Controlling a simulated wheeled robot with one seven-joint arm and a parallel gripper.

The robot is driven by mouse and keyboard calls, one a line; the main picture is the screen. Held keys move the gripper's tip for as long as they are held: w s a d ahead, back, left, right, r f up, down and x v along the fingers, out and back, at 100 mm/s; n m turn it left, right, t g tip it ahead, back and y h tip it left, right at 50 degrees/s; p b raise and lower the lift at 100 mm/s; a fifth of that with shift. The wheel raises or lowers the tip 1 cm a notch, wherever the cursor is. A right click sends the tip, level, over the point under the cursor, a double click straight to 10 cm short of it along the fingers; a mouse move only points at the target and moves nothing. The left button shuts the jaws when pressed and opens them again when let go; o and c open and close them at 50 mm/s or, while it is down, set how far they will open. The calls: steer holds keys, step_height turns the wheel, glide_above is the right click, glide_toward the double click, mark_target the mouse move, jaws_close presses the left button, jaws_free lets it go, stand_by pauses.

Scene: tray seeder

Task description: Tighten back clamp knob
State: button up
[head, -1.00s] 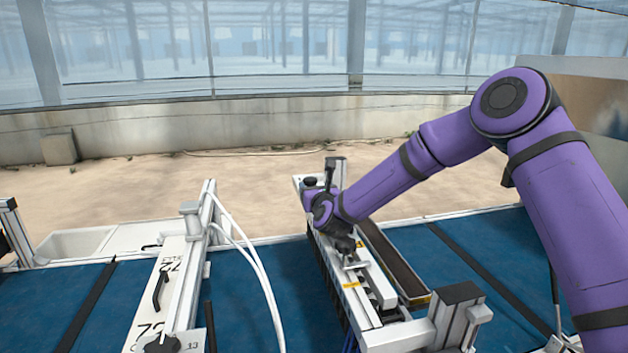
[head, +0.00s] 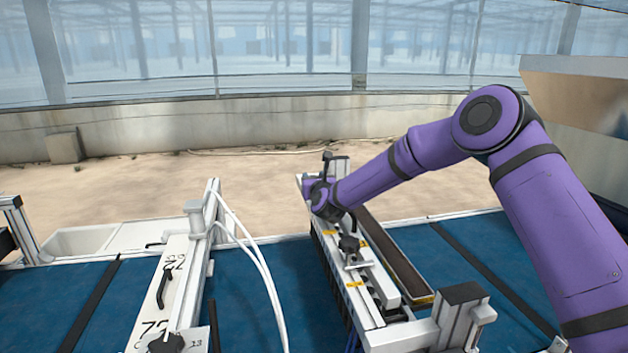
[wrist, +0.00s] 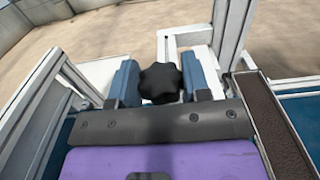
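The back clamp knob (wrist: 160,83) is a black, lobed star knob in the wrist view. My gripper (wrist: 161,72) has its two blue-grey fingers on either side of it, one left and one right. The knob nearly fills the gap between them. I cannot tell whether the fingers press on it or stand just clear. In the head view my gripper (head: 316,190) is at the far end of the white seeder frame (head: 366,309), and the knob is hidden there behind my wrist.
Another black knob (head: 348,243) stands midway along the frame. A long brown-filled trough (head: 392,252) lies to its right. A black lever (head: 327,165) rises behind my wrist. A white rail (head: 197,275) with hoses stands left.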

steer(key=shift+c, duration=1.4)
steer(key=shift+a+h, duration=0.1)
steer(key=shift+h, duration=0.2)
steer(key=m+h, duration=0.2)
steer(key=shift+t+h, duration=0.3)
steer(key=m+h, duration=0.2)
steer(key=h, duration=0.1)
steer(key=m+h, duration=0.2)
steer(key=h, duration=0.2)
steer(key=shift+a+m+g, duration=0.15)
steer(key=shift+m+g, duration=0.15)
steer(key=shift+g, duration=0.1)
steer(key=m+g+h, duration=0.1)
steer(key=m+h, duration=0.1)
steer(key=h, duration=0.1)
steer(key=m+g+h, duration=0.2)
steer(key=h, duration=0.1)
steer(key=shift+m, duration=0.3)
steer(key=shift+m+g+h, duration=1.6)
steer(key=shift+g+h, duration=0.3)
steer(key=shift+g, duration=0.2)
steer(key=shift+w+m+g+h, duration=0.1)
steer(key=shift+m+g+h, duration=0.2)
steer(key=shift+m+g, duration=0.15)
